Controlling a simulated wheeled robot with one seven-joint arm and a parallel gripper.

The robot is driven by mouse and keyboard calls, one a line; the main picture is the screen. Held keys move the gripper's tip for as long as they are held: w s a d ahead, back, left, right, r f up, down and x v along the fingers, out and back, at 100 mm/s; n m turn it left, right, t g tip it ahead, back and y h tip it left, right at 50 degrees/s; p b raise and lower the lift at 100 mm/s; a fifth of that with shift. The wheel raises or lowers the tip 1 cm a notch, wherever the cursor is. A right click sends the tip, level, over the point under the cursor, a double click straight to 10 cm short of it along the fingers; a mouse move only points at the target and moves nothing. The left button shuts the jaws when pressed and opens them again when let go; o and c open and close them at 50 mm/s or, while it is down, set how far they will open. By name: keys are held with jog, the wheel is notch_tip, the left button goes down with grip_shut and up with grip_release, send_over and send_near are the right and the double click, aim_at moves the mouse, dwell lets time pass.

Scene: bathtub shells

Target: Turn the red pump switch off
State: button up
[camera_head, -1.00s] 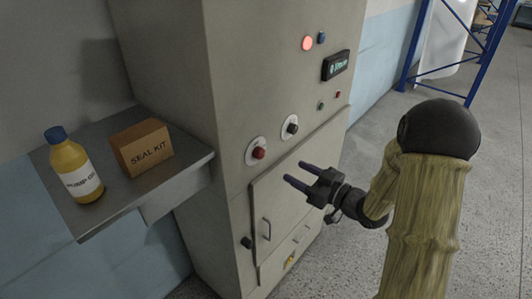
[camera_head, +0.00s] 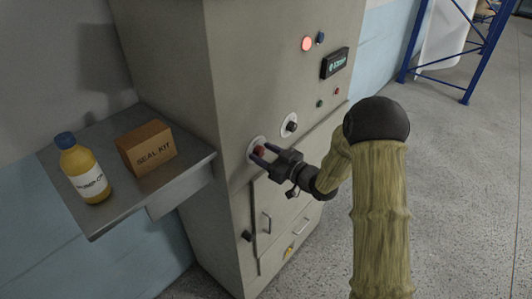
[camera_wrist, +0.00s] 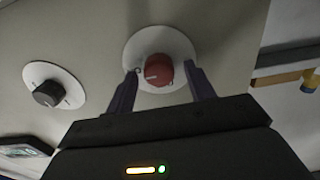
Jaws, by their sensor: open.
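The red pump switch (camera_head: 259,151) is a round red knob on a pale disc on the grey cabinet front. It also shows in the wrist view (camera_wrist: 158,70), with a light pointer mark on its face. My gripper (camera_head: 262,154) is at the switch. In the wrist view its two open fingers (camera_wrist: 160,85) stand on either side of the red knob, with small gaps visible. Whether the fingers touch the knob cannot be told. In the head view the gripper partly covers the switch.
A black knob (camera_head: 291,126) on its own disc sits close beside the switch. A lit red lamp (camera_head: 307,44) and a display (camera_head: 335,63) are higher up. A cabinet door with a handle (camera_head: 267,226) lies below. A shelf (camera_head: 196,165) at left holds a yellow bottle (camera_head: 83,172) and a seal kit box (camera_head: 147,148).

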jog(key=shift+c, duration=0.4)
jog(key=c, duration=0.9)
